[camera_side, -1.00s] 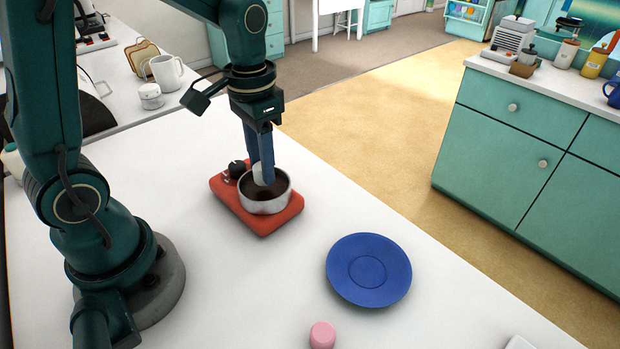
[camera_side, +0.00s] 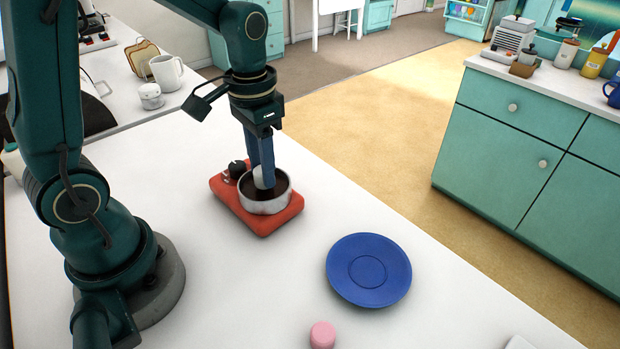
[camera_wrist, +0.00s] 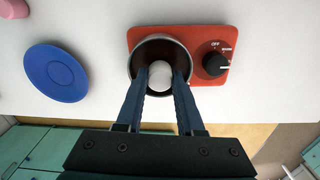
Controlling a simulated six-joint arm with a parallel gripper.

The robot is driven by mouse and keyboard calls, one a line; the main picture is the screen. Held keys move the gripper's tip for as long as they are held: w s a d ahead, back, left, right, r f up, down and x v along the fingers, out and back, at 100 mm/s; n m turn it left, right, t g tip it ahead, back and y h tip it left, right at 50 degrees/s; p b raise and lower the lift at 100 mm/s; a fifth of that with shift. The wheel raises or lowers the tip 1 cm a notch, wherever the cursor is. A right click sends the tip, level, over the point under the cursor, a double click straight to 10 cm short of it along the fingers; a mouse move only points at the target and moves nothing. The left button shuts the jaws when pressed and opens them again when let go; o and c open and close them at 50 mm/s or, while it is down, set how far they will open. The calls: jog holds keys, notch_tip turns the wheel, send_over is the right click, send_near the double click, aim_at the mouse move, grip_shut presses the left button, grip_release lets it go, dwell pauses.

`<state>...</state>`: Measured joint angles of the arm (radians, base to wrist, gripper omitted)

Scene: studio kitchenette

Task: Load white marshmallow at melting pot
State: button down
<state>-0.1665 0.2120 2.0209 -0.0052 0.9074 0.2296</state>
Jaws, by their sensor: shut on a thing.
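The white marshmallow (camera_side: 262,178) is between my gripper's blue fingers, inside the rim of the melting pot (camera_side: 265,208). The wrist view also shows the marshmallow (camera_wrist: 160,76) between the fingertips, over the dark contents of the pot (camera_wrist: 143,50). My gripper (camera_side: 264,180) points down into the pot and is shut on the marshmallow. The pot is a round metal bowl on a red base with a black dial (camera_wrist: 214,63). Whether the marshmallow touches the dark contents is hidden by the rim and fingers.
A blue plate (camera_side: 368,270) lies on the white table to the right of the pot. A pink marshmallow-like piece (camera_side: 322,335) is at the front. The table between pot and plate is clear.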

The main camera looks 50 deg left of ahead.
jog(key=shift+f, duration=0.45)
dwell(0.3)
dwell(0.5)
jog(key=shift+r, duration=3.5)
